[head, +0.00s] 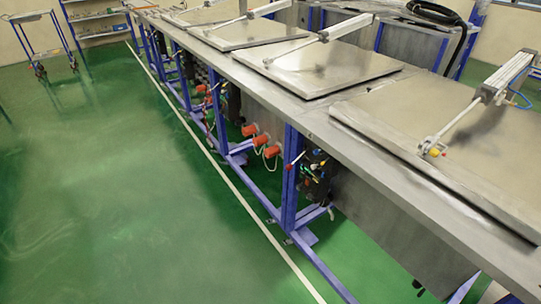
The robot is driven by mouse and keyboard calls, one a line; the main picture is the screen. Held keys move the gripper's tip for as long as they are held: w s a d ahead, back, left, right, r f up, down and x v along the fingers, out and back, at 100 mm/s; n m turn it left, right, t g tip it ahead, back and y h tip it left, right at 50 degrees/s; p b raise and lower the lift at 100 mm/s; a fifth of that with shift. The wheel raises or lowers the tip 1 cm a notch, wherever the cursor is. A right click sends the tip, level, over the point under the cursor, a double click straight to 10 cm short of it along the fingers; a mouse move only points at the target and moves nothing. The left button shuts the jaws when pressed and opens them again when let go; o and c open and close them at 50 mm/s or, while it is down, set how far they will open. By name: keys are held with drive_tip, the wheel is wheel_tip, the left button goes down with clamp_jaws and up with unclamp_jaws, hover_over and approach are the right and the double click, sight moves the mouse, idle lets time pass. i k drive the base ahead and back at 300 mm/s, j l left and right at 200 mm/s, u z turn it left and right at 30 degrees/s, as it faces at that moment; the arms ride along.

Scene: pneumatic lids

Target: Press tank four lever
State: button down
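In the head view a long row of metal tanks with flat steel lids runs from the near right to the far left. The nearest lid (390,115) lies down flat, with a pneumatic cylinder (500,78) and rod above it. The second lid (335,66) and third lid (250,33) are also down. A small red and white lever-like part (292,163) shows on the blue frame by the nearest tank, beside dark valve parts (317,175). I cannot tell which tank is number four. My gripper is not in view.
The green floor (120,200) left of the row is wide and clear, with a pale line (210,157) along it. Blue frame feet (297,238) and orange-red plugs (262,140) stick out below the tanks. A trolley (42,50) stands far left.

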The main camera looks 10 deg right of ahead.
sight(289, 167)
drive_tip(key=i+j, duration=0.75)
drive_tip(key=i, duration=0.15)
